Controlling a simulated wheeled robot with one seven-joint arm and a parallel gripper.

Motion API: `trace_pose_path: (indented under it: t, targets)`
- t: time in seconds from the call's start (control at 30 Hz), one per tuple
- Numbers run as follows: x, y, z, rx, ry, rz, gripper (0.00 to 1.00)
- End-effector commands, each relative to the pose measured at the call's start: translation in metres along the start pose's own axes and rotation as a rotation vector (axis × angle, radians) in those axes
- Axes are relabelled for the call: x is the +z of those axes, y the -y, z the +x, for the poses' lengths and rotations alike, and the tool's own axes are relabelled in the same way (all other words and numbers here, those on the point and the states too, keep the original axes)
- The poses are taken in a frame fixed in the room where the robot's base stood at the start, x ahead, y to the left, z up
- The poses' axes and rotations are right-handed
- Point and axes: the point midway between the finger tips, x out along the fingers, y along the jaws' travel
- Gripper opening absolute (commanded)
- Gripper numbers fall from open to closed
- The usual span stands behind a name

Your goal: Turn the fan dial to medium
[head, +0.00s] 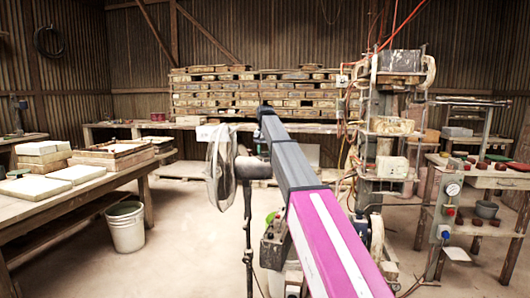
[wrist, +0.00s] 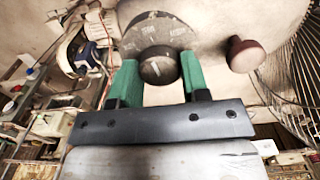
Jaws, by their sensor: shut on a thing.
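The fan (head: 221,168) stands on a dark pole in the middle of the head view, its wire cage facing left. In the wrist view the fan dial (wrist: 157,68) is a round dark knob with a pale pointer mark, in front of a grey plate with lettering too blurred to read. My gripper (wrist: 158,62) has two green fingers, one on each side of the dial, and is shut on it. In the head view my arm reaches toward the fan's back, and the gripper and dial cannot be made out there.
A dark red knob (wrist: 246,54) sticks out right of the dial, with the fan cage (wrist: 300,60) beyond it. A press (head: 392,130) stands right of my arm. A table with tiles (head: 75,175) and a white bucket (head: 125,228) are at left. The floor between is clear.

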Motion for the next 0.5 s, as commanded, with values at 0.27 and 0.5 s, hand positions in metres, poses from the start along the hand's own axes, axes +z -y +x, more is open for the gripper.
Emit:
trace_pose_path:
  t: [0.27,0.5]
  targets:
    - [0.0002,-0.0001,0.0000,0.000,0.000,0.034,0.18]
    - [0.0001,0.0000,-0.0001,0.000,0.000,0.034,0.18]
